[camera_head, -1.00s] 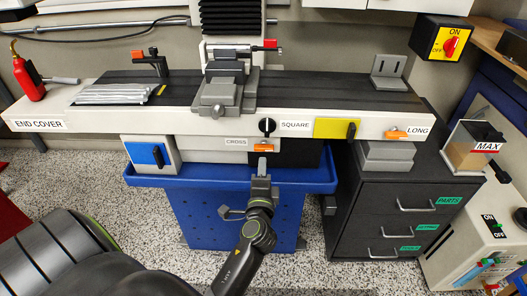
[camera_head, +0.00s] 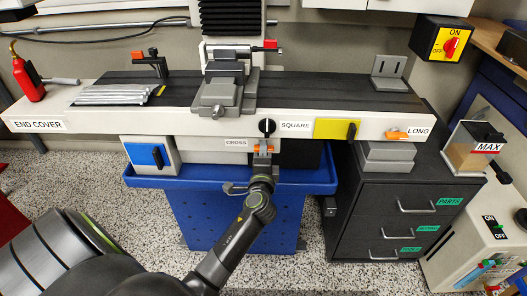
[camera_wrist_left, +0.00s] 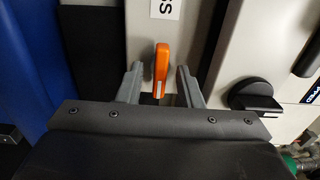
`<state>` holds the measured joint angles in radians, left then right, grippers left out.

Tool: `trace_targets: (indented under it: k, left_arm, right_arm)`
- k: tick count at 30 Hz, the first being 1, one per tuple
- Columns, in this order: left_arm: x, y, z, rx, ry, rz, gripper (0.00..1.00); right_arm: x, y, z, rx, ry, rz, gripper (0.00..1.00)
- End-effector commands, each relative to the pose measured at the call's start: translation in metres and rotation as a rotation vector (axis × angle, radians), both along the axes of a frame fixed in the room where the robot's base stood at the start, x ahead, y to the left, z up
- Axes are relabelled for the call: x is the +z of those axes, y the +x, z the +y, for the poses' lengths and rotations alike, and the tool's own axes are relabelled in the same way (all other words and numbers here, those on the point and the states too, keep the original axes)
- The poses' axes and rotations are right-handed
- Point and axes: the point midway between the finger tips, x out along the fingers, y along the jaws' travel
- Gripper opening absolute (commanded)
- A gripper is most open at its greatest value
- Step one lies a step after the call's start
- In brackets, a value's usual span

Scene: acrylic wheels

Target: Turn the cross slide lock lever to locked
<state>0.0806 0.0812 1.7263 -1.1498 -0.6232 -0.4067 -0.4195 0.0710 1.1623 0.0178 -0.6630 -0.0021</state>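The cross slide lock lever (camera_head: 270,148) is a small orange handle on the machine's front, just below and right of the CROSS label (camera_head: 236,142). In the left wrist view the orange lever (camera_wrist_left: 161,70) lies lengthwise between my two fingers, with a visible space on either side. It runs along the direction of the label's text. My left gripper (camera_head: 262,150) is open around the lever, and its fingers partly cover it in the head view. The gripper also shows in the left wrist view (camera_wrist_left: 159,72). My right gripper is not in view.
A black SQUARE knob (camera_head: 267,126) sits just above the lever. A yellow plate with a black handle (camera_head: 351,130) and the orange LONG lever (camera_head: 396,135) are to the right. A blue plate with a black handle (camera_head: 157,156) is left. The blue tray (camera_head: 205,182) runs below.

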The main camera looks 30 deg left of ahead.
Motion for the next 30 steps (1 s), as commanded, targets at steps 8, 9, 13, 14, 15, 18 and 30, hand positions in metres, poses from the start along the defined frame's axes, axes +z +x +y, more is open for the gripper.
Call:
trace_targets:
  k: [8, 9, 13, 14, 15, 18, 30]
  left_arm:
    - [0.000, 0.000, 0.000, 0.000, 0.000, 0.000, 0.00]
    - [0.000, 0.000, 0.000, 0.000, 0.000, 0.000, 0.00]
    - [0.000, 0.000, 0.000, 0.000, 0.008, 0.005, 0.00]
    - [0.001, 0.000, 0.000, 0.000, 0.015, 0.009, 0.00]
    - [0.002, 0.000, 0.000, 0.000, 0.032, 0.021, 0.00]
    - [0.003, 0.000, 0.000, -0.001, 0.094, 0.060, 0.00]
    - [0.001, 0.000, 0.000, -0.001, 0.333, 0.205, 0.00]
  right_arm:
    - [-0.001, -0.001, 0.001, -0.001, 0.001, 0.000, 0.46]
    - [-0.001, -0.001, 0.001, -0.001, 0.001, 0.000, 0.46]
    - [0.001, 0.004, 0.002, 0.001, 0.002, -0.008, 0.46]
    - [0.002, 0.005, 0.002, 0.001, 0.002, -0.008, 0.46]
    - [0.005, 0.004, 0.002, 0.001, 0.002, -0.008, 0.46]
    - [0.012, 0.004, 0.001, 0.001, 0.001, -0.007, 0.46]
    - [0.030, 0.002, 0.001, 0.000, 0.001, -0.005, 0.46]
